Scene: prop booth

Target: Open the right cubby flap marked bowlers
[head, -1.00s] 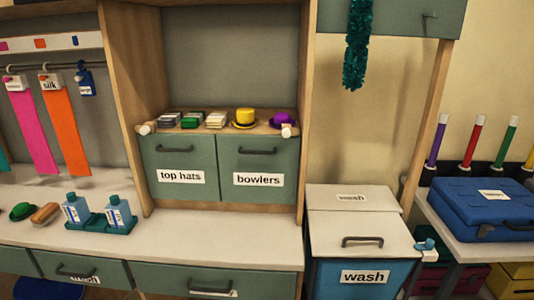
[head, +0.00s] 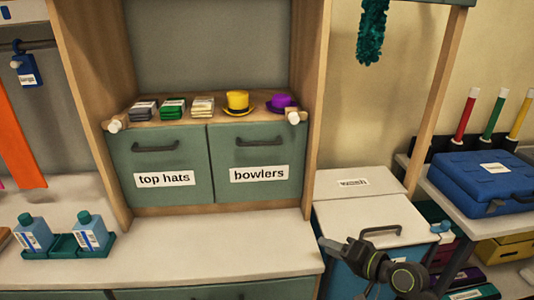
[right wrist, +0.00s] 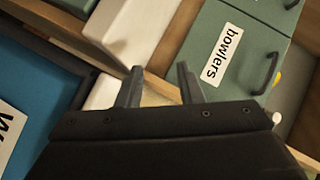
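The bowlers flap (head: 222,190) is a grey-green panel with a dark bar handle (head: 261,142) and a white label, on the right of the cubby pair. It is shut. The flap shows tilted in the right wrist view (right wrist: 240,25), with its handle (right wrist: 267,73) at the right. My right gripper (head: 324,243) is at the lower right of the flap, in front of the wash bin and apart from the handle. In the right wrist view its two fingers (right wrist: 160,86) are spread with nothing between them. My left gripper is out of view.
The shut top hats flap (head: 125,155) is beside it on the left. Purple (head: 284,101) and yellow (head: 238,102) hats sit on the shelf above. The white counter (head: 200,240) below is clear in front of the flaps. The wash bin (head: 360,212) stands at the right.

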